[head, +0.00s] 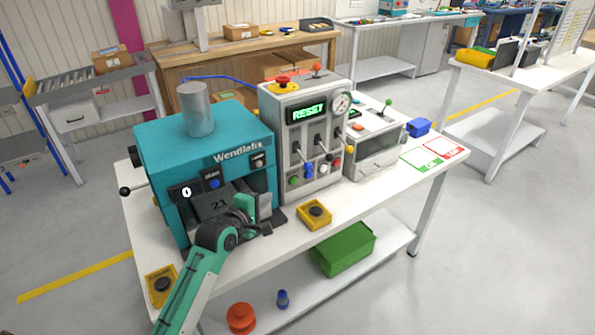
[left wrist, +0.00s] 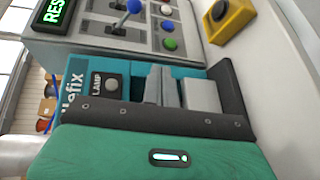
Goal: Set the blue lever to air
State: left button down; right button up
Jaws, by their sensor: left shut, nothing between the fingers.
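The grey control box (head: 300,110) with a green RESET display stands on the white bench, right of the teal Wendlafix machine (head: 180,150). A blue lever knob (head: 309,168) shows low on its front. In the left wrist view a blue-knobbed lever (left wrist: 133,6) is at the top edge, partly cut off. Its position labels are too small to read. My left gripper (head: 266,229) is shut and empty in front of the teal machine, below and left of the lever and apart from it. Its fingers also show in the left wrist view (left wrist: 161,75). My right gripper is out of view.
A yellow box with a black button (head: 314,214) sits on the bench in front of the control box. Another one (head: 161,285) is at the left front. A grey unit with a green-knobbed lever (head: 375,140) stands right of the control box. A green bin (head: 343,250) is on the lower shelf.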

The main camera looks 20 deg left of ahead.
pick_arm(q)
jog(key=w+r+n, duration=0.1)
jog(key=w+a+r+t, duration=0.1)
jog(key=r, duration=0.1)
jog(key=shift+a+n, duration=0.1)
jog(key=shift+n, duration=0.3)
jog(key=p, duration=0.2)
send_near(303, 158)
jog(key=w+a+f, duration=0.4)
jog(key=w, duration=0.1)
jog(key=d, duration=0.1)
jog(key=d+p, duration=0.1)
jog(key=d, duration=0.2)
jog(key=shift+w+d+r, duration=0.25)
jog(key=shift+w+r, duration=0.1)
jog(key=shift+r, duration=0.05)
jog(key=shift+r+p, duration=0.1)
jog(key=shift+p, duration=0.3)
